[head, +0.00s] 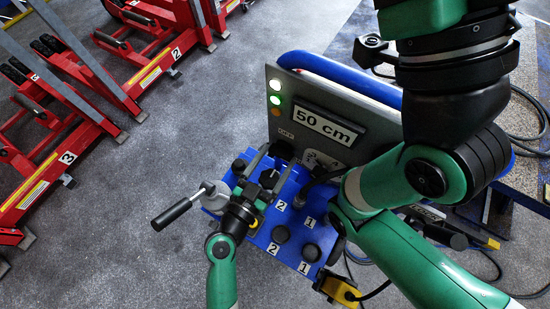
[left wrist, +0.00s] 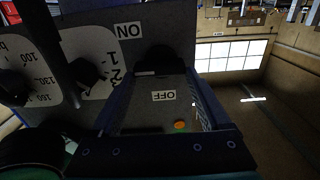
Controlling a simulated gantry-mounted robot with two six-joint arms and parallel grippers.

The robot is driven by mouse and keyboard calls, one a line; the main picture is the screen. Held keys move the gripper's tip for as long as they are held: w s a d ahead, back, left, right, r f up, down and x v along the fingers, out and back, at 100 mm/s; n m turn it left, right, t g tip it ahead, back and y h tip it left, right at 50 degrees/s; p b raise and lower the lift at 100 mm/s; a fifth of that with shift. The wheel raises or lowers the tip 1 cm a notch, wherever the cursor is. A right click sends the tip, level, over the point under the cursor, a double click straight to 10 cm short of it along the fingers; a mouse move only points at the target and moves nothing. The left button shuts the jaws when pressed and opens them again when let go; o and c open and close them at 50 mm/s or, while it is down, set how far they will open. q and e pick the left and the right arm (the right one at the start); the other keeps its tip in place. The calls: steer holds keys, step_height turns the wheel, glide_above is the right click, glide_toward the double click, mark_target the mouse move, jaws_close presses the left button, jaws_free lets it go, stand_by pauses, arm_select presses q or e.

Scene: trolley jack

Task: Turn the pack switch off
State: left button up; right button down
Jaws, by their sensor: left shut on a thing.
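The pack switch is a black knob (head: 284,149) on the grey upright panel, just under a label OFF (head: 285,133). In the left wrist view the black knob (left wrist: 160,60) stands between an ON label (left wrist: 128,30) and an OFF label (left wrist: 163,97), both upside down. My left gripper (head: 280,155) reaches up to the panel with its two grey fingers on either side of the knob. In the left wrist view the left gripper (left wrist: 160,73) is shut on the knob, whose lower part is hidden. I cannot make out my right gripper; only green arm links show at the right.
The panel carries a 50 cm sign (head: 327,127), lit white and green lamps (head: 275,92) and a dull orange one. A blue control box (head: 262,238) with several black buttons sits below. A black-handled lever (head: 172,213) sticks out left. Red trolley jacks (head: 150,75) stand at upper left.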

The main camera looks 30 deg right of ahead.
arm_select(q)
steer(key=shift+n, duration=0.5)
steer(key=n, duration=0.2)
steer(key=shift+w+n+b, duration=0.1)
steer(key=shift+n+b, duration=0.2)
steer(key=shift+n, duration=0.1)
steer(key=n, duration=0.4)
steer(key=shift+w+a+n, duration=0.15)
steer(key=shift+n, duration=0.15)
steer(key=n+p, duration=0.1)
steer(key=n, duration=0.4)
steer(key=shift+w+a+f, duration=0.1)
steer(key=n+p, duration=0.1)
steer(key=n, duration=0.3)
steer(key=shift+f, duration=0.2)
steer(key=shift+n, duration=0.4)
steer(key=o, duration=1.2)
